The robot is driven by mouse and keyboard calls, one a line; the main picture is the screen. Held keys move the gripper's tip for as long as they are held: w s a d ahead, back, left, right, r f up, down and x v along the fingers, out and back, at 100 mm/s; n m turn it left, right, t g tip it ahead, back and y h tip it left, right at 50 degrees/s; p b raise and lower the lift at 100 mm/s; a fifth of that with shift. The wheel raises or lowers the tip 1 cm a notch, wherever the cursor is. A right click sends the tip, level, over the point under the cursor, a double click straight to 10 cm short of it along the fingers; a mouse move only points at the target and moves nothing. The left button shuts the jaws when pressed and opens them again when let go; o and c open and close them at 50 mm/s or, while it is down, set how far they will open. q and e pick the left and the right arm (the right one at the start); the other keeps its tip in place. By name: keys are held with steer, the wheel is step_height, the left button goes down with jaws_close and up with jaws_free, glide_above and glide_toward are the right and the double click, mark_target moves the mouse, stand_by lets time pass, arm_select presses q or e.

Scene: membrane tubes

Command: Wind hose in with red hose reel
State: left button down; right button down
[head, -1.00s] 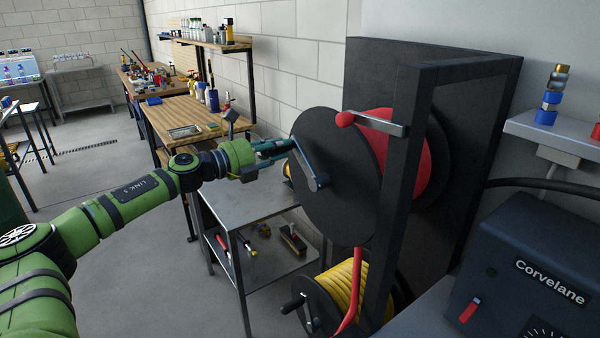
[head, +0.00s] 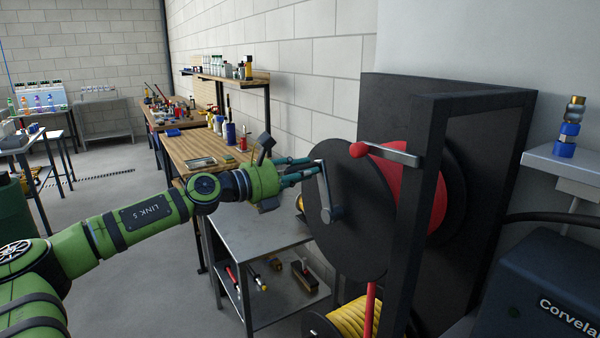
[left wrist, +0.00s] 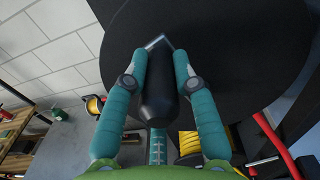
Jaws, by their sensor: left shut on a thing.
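The red hose reel (head: 405,200) stands at the right, with red hose wound behind its large black disc (head: 355,245). A grey crank arm (head: 326,192) on the disc points up and slightly left from its hub. My left gripper (head: 312,170) is shut on the crank's handle at the top of that arm. In the left wrist view the black handle (left wrist: 158,95) lies between the teal fingers of my left gripper (left wrist: 160,60). A length of red hose (head: 370,308) hangs below the reel. My right gripper is out of view.
A red ball-ended lever (head: 358,150) sticks out beside the reel's black frame (head: 405,205). A yellow hose reel (head: 350,320) stands below. A grey metal cart (head: 262,243) stands left of the reel, and wooden benches line the wall. Open floor lies at the left.

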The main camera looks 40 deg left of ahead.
arm_select(q)
steer(key=shift+f, duration=0.15)
steer(key=c, duration=1)
jaws_free()
steer(key=shift+d, duration=0.1)
steer(key=shift+r, duration=0.25)
step_height(320, 180, up, 2)
steer(key=r, duration=0.5)
steer(key=shift+w+a+r, duration=0.1)
steer(key=shift+w+a, duration=0.2)
steer(key=shift+a, duration=0.05)
steer(key=r, duration=0.1)
steer(key=s+d+r, duration=0.1)
steer(key=r, duration=0.1)
steer(key=shift+d, duration=0.1)
steer(key=shift+w+a+f, duration=0.35)
steer(key=shift+a, duration=0.05)
steer(key=shift+s+d+r, duration=0.15)
steer(key=shift+s+d, duration=0.05)
